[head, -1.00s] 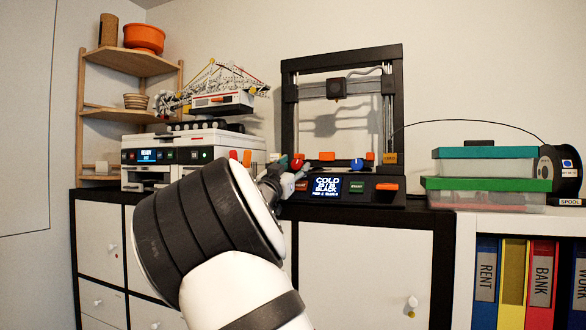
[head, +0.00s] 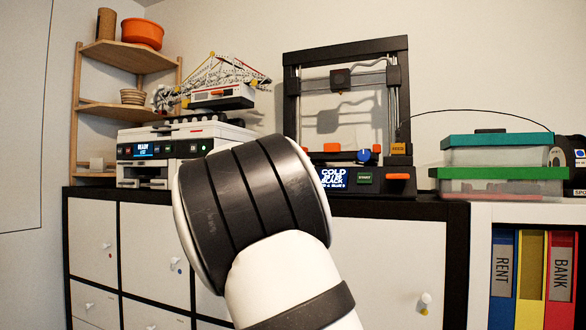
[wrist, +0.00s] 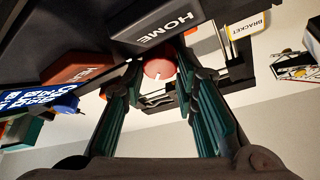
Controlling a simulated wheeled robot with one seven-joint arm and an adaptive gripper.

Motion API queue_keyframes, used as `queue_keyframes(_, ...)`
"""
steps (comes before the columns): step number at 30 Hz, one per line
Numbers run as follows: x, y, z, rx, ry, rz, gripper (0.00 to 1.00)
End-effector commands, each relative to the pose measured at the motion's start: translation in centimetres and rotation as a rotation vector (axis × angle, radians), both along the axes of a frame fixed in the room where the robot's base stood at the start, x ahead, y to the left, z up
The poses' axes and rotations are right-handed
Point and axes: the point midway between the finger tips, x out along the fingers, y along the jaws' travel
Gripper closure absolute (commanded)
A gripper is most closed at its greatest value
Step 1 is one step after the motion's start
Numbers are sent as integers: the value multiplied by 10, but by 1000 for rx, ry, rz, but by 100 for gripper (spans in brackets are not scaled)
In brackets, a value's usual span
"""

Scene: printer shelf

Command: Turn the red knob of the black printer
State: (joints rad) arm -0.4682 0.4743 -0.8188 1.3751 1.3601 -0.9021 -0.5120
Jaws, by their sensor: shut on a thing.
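The black printer (head: 403,100) stands on the cabinet in the head view, with a lit screen (head: 333,178) on its base. My arm hides the left part of its base, the red knob and my gripper there. In the wrist view the round red knob (wrist: 158,68) with a white mark sits between the fingertips of my gripper (wrist: 157,77). The fingers are shut on the knob from both sides. A grey HOME button (wrist: 170,22) is just above the knob in that view, and a red-brown button (wrist: 82,68) is to its left.
A blue knob (head: 365,156) and an orange switch (head: 397,177) are on the printer's right part. A white printer (head: 185,137) stands to the left, with a model on top. Clear boxes with green lids (head: 498,172) stand to the right.

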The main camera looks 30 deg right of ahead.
Motion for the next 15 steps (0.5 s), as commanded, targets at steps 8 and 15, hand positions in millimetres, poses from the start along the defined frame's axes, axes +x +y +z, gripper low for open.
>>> queue_keyframes(8,-1,0,0,16,-18,0,100)
queue_keyframes(15,-1,0,0,15,-17,0,53)
